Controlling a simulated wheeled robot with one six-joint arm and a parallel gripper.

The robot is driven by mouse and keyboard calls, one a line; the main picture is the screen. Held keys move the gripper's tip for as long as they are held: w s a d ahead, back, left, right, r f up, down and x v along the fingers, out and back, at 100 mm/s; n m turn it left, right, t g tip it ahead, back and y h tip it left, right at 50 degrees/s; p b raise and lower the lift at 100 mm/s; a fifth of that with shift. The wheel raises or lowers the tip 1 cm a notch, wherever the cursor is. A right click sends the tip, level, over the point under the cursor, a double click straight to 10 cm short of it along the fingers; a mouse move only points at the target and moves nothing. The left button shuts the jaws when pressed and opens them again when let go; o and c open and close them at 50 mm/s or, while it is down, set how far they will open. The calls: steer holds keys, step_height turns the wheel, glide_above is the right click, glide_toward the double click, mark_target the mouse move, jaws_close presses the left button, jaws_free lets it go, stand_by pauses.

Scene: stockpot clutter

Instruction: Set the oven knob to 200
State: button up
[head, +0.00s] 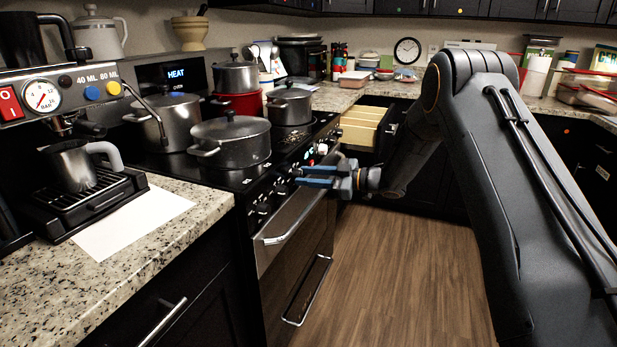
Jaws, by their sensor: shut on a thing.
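The oven (272,262) stands left of centre, with a row of dark knobs along its front panel. Some knobs, such as one near knob (262,208), show to the left of my gripper. My gripper (300,177) reaches in from the right and its blue fingers are shut on an oven knob at the panel. The held knob is mostly hidden by the fingers. Its setting and the panel's numbers are too small to read.
The oven door handle (296,222) juts out just below my gripper. Several pots, including a large lidded pot (230,143), crowd the cooktop. An open drawer (362,128) stands beyond. The wooden floor (390,270) in front is clear.

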steer(key=m, duration=0.5)
steer(key=shift+f+g+y, duration=0.25)
steer(key=shift+g+y, duration=0.05)
steer(key=shift+g, duration=0.1)
steer(key=shift+m, duration=0.3)
steer(key=o, duration=1)
steer(key=shift+o, duration=0.2)
steer(key=shift+r, duration=0.1)
steer(key=v, duration=0.7)
steer(key=shift+d+b, duration=0.4)
steer(key=shift+d, duration=0.05)
steer(key=shift+r, duration=0.1)
